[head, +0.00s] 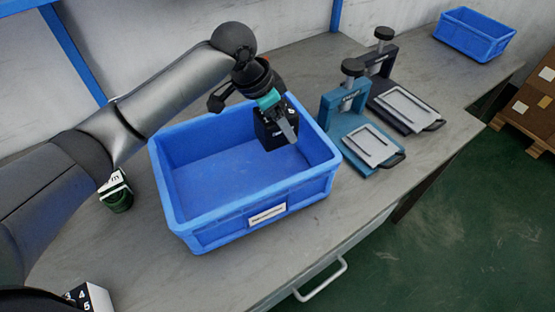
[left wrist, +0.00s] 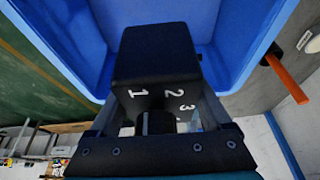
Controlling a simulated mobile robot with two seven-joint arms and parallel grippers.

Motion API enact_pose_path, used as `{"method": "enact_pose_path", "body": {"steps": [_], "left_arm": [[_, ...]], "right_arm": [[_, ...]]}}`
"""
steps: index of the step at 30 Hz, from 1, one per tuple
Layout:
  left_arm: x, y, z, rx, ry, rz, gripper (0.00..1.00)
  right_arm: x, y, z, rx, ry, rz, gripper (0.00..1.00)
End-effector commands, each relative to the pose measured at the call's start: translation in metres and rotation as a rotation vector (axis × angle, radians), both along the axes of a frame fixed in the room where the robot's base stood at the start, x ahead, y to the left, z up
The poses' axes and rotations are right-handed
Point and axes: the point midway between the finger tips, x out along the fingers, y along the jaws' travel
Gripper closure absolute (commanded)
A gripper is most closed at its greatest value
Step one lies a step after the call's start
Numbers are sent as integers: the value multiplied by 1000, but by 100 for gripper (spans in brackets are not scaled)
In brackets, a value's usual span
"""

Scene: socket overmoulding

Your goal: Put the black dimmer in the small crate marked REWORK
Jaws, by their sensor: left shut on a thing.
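My left gripper (head: 284,118) is shut on the black dimmer (head: 271,130) and holds it over the right part of a blue crate (head: 163,170), near the back right rim. In the left wrist view the dimmer (left wrist: 152,55) fills the middle, with white numerals on one face and a round black knob towards the gripper. The crate walls (left wrist: 82,45) show around it. The crate has a white label (head: 267,215) on its front, too small to read. Its visible floor is empty. My right gripper is not in view.
A teal press (head: 345,108) and a dark press (head: 381,70) stand right of the crate. Another blue crate (head: 474,36) sits at the far right.

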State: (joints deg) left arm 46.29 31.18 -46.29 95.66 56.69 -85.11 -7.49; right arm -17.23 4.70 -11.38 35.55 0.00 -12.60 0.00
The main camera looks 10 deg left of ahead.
Motion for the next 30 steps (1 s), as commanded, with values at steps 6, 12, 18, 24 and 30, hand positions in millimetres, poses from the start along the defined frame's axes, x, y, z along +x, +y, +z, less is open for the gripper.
{"method": "enact_pose_path", "body": {"steps": [6, 12, 18, 24, 30], "left_arm": [[0, 0, -48, -1, 1, 0, 79], [0, 0, -63, -1, -1, 0, 79], [-1, -1, -99, 0, 2, -1, 79], [0, 0, -115, -1, -2, -1, 79], [0, 0, -114, -1, -2, -1, 79]], "right_arm": [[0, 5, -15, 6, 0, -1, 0], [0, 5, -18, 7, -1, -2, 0], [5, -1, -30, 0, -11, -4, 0], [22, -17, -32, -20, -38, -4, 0], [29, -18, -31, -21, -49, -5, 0]]}}
